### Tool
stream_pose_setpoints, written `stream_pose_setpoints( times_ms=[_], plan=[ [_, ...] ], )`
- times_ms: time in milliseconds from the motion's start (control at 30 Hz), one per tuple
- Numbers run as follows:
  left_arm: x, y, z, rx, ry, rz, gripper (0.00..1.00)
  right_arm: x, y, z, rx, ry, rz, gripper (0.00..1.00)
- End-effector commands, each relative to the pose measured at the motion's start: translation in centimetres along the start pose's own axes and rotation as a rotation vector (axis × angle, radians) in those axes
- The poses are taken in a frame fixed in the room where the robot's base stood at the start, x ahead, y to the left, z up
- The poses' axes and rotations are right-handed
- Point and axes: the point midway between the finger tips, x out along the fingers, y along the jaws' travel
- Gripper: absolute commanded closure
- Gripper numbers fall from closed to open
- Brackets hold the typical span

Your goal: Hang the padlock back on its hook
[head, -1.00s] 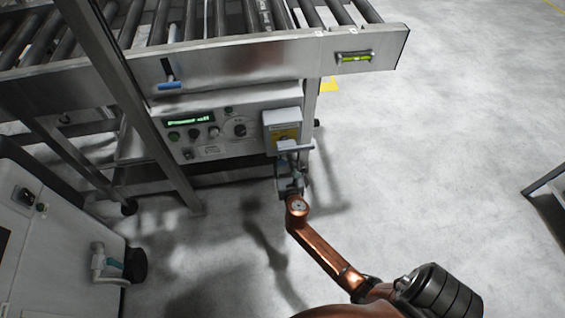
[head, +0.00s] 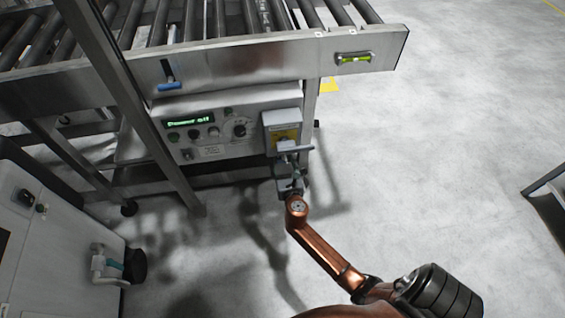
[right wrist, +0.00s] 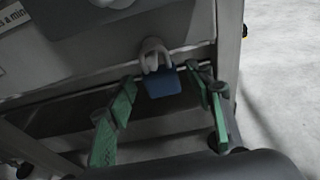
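The padlock (right wrist: 161,83) has a blue body and a pale shackle. In the right wrist view it is upright, shackle up, against the lower edge of the grey control panel. The hook itself is hard to make out, so I cannot tell whether the shackle is on it. My right gripper (right wrist: 163,90) is open, its green-padded fingers to either side of the padlock, with visible gaps. In the head view the right gripper (head: 290,172) is just below the grey and yellow switch box (head: 282,127), and the padlock is hidden there. My left gripper is not in view.
The control panel (head: 212,131) with a green display sits under the roller conveyor (head: 250,60). A steel post (head: 130,100) slants down left of it. A white cabinet (head: 45,235) stands at lower left.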

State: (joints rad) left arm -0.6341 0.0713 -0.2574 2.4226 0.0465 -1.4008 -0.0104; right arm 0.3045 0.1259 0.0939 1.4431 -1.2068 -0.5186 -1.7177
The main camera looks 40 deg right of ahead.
Motion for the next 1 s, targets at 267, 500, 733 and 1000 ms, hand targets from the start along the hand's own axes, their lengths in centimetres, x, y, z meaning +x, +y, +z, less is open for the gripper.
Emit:
stream_pose_setpoints(
  times_ms=[267, 500, 733, 1000],
  plan=[
    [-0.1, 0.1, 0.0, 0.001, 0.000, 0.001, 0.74, 0.0, 0.0, -0.1, 0.000, 0.001, 0.000, 0.48],
    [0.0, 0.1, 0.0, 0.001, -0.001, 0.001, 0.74, -2.4, 0.0, -0.2, 0.000, 0.002, 0.000, 0.48],
    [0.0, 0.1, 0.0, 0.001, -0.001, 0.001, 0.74, -7.3, 0.0, -0.2, 0.001, 0.002, 0.001, 0.48],
    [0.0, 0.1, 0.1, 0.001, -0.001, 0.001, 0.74, -11.2, 0.0, -0.1, 0.000, 0.001, 0.000, 0.48]
  ],
)
